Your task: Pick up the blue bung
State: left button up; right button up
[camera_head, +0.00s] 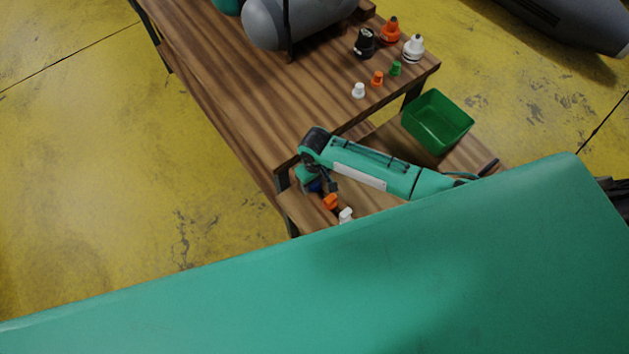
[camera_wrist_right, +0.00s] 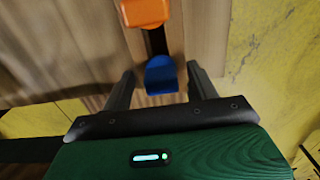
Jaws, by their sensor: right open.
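The blue bung (camera_wrist_right: 161,77) lies between the two dark fingers of my right gripper (camera_wrist_right: 160,69) in the right wrist view. The fingers stand apart on either side of it, with a gap showing on both sides. In the head view only a bit of blue (camera_head: 316,186) shows beside my right gripper (camera_head: 318,184), which is low over the lower wooden bench and mostly hidden by its wrist. My left gripper is not in view.
An orange bung (camera_head: 330,202) and a white bung (camera_head: 346,215) are close to my right gripper. A green bin (camera_head: 437,122) stands at the right.

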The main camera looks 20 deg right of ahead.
jog(key=c, duration=1.1)
jog(key=shift+o, duration=0.2)
jog(key=shift+r, duration=0.1)
